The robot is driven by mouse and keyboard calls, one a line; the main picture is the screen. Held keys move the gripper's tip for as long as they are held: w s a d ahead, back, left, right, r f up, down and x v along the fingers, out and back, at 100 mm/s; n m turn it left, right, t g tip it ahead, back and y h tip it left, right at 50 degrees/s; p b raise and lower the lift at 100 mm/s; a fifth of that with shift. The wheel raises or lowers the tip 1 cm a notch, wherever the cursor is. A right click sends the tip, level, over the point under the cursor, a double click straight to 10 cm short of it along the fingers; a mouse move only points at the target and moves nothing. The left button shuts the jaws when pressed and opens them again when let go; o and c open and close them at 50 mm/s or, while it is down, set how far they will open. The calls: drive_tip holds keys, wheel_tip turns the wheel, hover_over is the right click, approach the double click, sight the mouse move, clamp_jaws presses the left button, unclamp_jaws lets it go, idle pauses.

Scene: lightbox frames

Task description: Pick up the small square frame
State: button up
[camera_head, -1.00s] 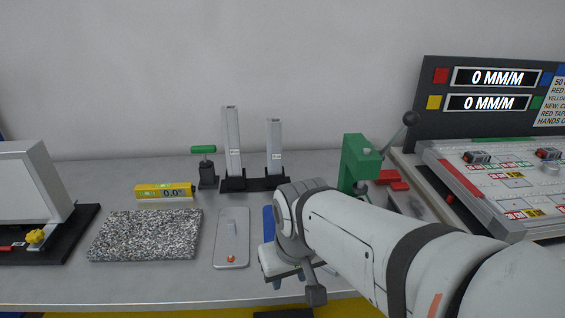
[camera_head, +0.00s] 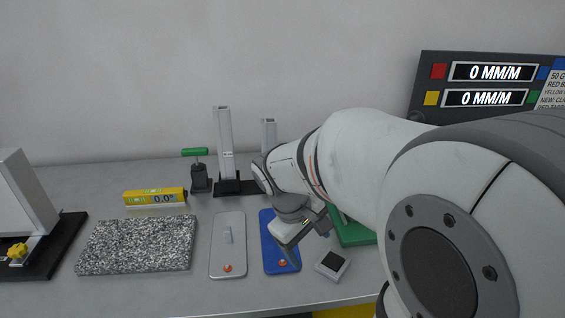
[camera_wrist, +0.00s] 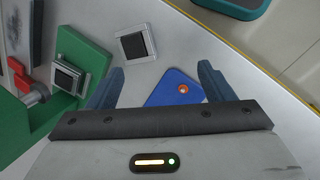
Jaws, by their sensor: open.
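A small square frame (camera_head: 331,264) with a pale rim and dark centre lies flat near the table's front edge, right of the blue plate. In the wrist view, the small square frame (camera_wrist: 134,46) lies beyond my fingertips, a little left of centre. A similar square piece (camera_wrist: 68,77) sits on the green base at the left of that view. My gripper (camera_wrist: 160,84) is open and empty, its two blue-grey fingers apart. In the head view my gripper (camera_head: 297,235) is over the blue plate, left of the frame, partly hidden by my wrist.
The blue plate (camera_head: 272,241) and a grey plate (camera_head: 228,258) lie side by side. Left are a speckled slab (camera_head: 138,245) and a yellow level (camera_head: 155,196). The green base (camera_wrist: 93,62) with a red part is close left in the wrist view. Metal posts stand behind.

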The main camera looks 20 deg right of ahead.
drive_tip(key=shift+o, duration=1.4)
drive_tip(key=w+d+f+n+g+h, duration=0.2)
drive_tip(key=w+d+n+h, duration=0.3)
drive_tip(key=w+d, duration=0.4)
drive_tip(key=shift+d+f+n+g, duration=0.3)
drive_tip(key=shift+f+n+g, duration=0.15)
drive_tip(key=shift+f, duration=0.35)
drive_tip(key=w+d+f+n+h, duration=0.1)
drive_tip(key=w+d, duration=0.1)
drive_tip(key=w+d+f+n+h, duration=0.1)
drive_tip(key=w+n+h, duration=0.1)
drive_tip(key=w, duration=0.1)
drive_tip(key=w+d+f+n+h, duration=0.1)
drive_tip(key=w+d+f+n, duration=0.1)
drive_tip(key=shift+w+d+h, duration=0.2)
drive_tip(key=shift+d+h, duration=0.15)
drive_tip(key=shift+h, duration=0.05)
drive_tip(key=shift+w+d+f, duration=0.1)
drive_tip(key=shift+d+f, duration=0.05)
drive_tip(key=shift+d, duration=0.1)
drive_tip(key=x, duration=0.3)
drive_tip(key=p+x, duration=0.1)
drive_tip(key=x, duration=0.3)
drive_tip(key=shift+w+d, duration=0.2)
drive_tip(key=shift+d, duration=0.2)
drive_tip(key=shift+c, duration=0.6)
drive_tip(key=c, duration=1)
drive_tip(key=shift+c, duration=0.6)
drive_tip(key=shift+r, duration=0.25)
